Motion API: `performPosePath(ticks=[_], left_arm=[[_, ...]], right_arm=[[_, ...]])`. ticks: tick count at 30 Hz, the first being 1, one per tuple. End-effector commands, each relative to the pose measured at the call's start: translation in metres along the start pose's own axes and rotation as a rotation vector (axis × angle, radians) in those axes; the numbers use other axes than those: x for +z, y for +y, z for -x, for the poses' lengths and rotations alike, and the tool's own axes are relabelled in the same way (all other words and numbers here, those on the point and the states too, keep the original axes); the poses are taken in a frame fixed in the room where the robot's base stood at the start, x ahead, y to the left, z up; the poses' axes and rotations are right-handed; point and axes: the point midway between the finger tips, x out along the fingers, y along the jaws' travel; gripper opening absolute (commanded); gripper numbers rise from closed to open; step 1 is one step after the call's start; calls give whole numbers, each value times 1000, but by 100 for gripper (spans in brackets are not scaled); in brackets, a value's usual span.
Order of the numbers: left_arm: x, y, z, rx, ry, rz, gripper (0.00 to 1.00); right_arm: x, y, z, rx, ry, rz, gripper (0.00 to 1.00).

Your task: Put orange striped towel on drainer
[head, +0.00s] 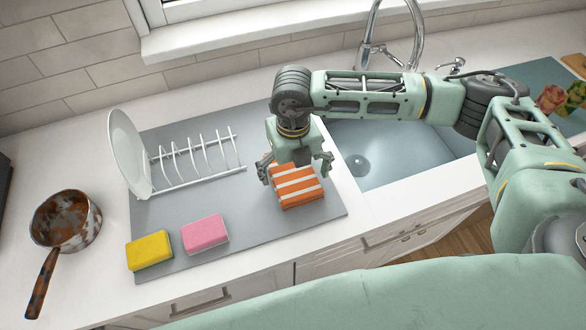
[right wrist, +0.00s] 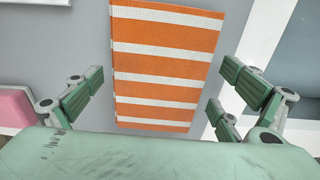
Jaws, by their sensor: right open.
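The orange striped towel (head: 296,186) is a folded block with white stripes. It is at the right end of the grey drainer mat (head: 240,212) in the head view, below my right gripper (head: 296,172). The gripper is open, its fingers on either side of the towel. In the right wrist view the towel (right wrist: 165,62) shows between the open fingers (right wrist: 155,105), with gaps on both sides. My left gripper is not in view.
A white dish rack (head: 195,160) with a plate (head: 128,150) stands on the mat's left part. A pink sponge (head: 205,234) and a yellow sponge (head: 150,250) lie at its front edge. A rusty pan (head: 65,220) is at left. The sink (head: 385,150) is at right.

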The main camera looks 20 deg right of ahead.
Motion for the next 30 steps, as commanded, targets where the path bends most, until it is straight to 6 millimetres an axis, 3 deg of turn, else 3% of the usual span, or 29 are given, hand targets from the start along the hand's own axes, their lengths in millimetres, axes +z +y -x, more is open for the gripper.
performPosePath(ticks=[2,5,18,24,30], left_arm=[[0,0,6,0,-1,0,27],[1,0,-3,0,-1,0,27],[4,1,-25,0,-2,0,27],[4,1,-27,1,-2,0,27],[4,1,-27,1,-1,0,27]], right_arm=[[0,0,6,0,-1,0,96],[2,1,17,3,-4,0,96],[1,0,105,0,-4,0,96],[0,0,121,-2,-1,0,96],[0,0,123,-2,0,0,96]])
